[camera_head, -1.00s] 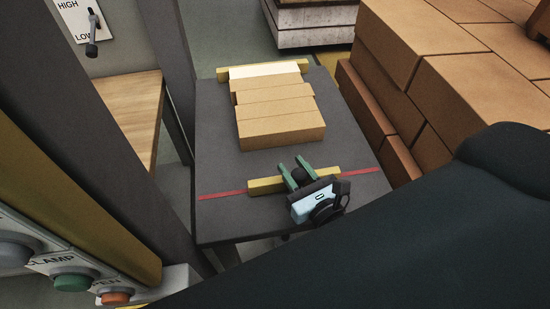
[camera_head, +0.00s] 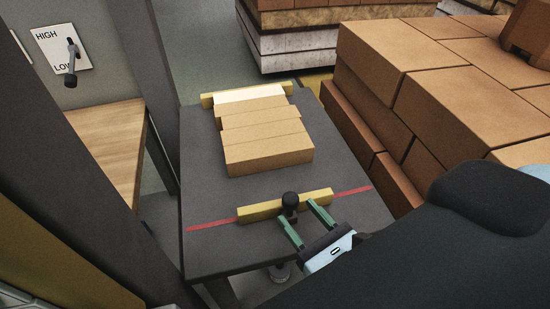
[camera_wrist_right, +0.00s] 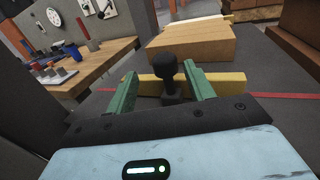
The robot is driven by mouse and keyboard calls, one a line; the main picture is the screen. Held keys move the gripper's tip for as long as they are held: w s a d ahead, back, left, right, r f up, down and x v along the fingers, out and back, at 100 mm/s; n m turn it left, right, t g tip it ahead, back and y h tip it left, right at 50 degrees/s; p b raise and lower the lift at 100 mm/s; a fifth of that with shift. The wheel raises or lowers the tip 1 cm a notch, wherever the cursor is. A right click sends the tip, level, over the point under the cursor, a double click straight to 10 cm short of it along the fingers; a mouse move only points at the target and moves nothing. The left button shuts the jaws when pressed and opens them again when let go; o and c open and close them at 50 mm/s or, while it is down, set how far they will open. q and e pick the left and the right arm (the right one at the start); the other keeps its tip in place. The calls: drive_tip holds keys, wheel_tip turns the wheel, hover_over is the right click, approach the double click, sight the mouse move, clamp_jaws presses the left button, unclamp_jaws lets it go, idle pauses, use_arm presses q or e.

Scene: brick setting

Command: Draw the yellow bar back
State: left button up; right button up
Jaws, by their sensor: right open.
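The yellow bar (camera_head: 258,210) lies across the near part of the dark table (camera_head: 210,245), in line with the red line. A black knob (camera_head: 290,199) stands up at the bar's middle. My right gripper (camera_head: 298,212) is open at the near side of the bar, its green fingers to either side of the knob with gaps. In the wrist view the knob (camera_wrist_right: 167,72) stands between the fingertips, and the bar (camera_wrist_right: 228,82) shows behind them. My left gripper is not in view.
Several tan bricks (camera_head: 265,140) and a white one (camera_head: 248,95) lie in a row beyond the bar, against a second yellow bar (camera_head: 207,100). A large brick stack (camera_head: 450,75) stands to the right. A grey post (camera_head: 85,140) rises on the left.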

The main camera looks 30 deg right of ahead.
drive_tip(key=shift+s+f, duration=0.35)
drive_tip(key=shift+s, duration=0.1)
drive_tip(key=shift+d+b, duration=0.1)
drive_tip(key=shift+b, duration=0.2)
drive_tip(key=shift+s, duration=0.1)
drive_tip(key=shift+s+r, duration=0.25)
drive_tip(key=shift+s, duration=0.05)
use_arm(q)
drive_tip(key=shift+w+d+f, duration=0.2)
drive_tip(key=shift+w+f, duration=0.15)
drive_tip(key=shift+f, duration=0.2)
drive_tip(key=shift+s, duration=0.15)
use_arm(e)
drive_tip(key=shift+d, duration=0.1)
